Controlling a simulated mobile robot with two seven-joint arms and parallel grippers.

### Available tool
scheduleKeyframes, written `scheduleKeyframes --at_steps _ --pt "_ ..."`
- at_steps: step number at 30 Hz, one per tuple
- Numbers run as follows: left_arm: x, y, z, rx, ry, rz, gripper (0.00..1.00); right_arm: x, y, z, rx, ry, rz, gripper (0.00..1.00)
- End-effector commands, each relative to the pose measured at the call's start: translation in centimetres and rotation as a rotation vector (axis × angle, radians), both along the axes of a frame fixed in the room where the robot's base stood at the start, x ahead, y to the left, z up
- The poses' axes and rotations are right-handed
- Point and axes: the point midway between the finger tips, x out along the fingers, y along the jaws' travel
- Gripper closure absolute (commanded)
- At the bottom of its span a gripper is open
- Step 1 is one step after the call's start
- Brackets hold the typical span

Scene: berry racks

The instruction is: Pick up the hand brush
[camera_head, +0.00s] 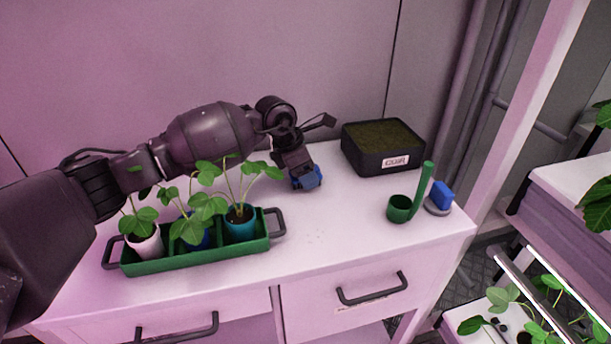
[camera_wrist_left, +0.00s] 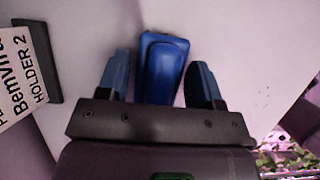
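My left gripper (camera_head: 306,180) reaches down over the white tabletop, between the plant tray and the black soil box. In the left wrist view its two blue fingers (camera_wrist_left: 160,72) are apart. A blue, rounded, oblong thing, which looks like the hand brush (camera_wrist_left: 163,62), lies between them. A narrow gap shows on each side of it, so the fingers are not closed on it. In the head view the gripper mostly hides it, and blue parts there are hard to tell apart. No bristles show. My right gripper is in neither view.
A green tray (camera_head: 195,256) with three potted plants stands at the front left. The black soil box (camera_head: 388,160) is at the back. A green scoop-like cup (camera_head: 400,208) and a blue block on a grey base (camera_head: 441,195) stand near the right edge. The front middle is clear.

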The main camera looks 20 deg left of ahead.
Motion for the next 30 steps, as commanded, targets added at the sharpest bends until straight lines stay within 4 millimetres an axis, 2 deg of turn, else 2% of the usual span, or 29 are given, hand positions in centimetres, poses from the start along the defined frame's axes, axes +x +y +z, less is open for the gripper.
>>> scheduleKeyframes --at_steps 1,8,17,23,30 --pt "0.0 0.0 0.0 0.0 0.0 0.0 0.48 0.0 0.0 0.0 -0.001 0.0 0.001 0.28" --pt "0.0 0.0 0.0 0.0 0.0 0.0 0.82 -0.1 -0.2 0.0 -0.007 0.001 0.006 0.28" --pt "0.0 0.0 0.7 0.0 -0.002 -0.001 0.82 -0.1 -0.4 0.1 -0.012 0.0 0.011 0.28" --pt "0.1 0.0 3.9 0.0 -0.007 -0.001 0.82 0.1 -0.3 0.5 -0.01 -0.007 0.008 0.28" --pt "0.1 0.0 10.1 0.0 -0.008 0.0 0.82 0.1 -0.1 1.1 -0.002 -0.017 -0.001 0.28"
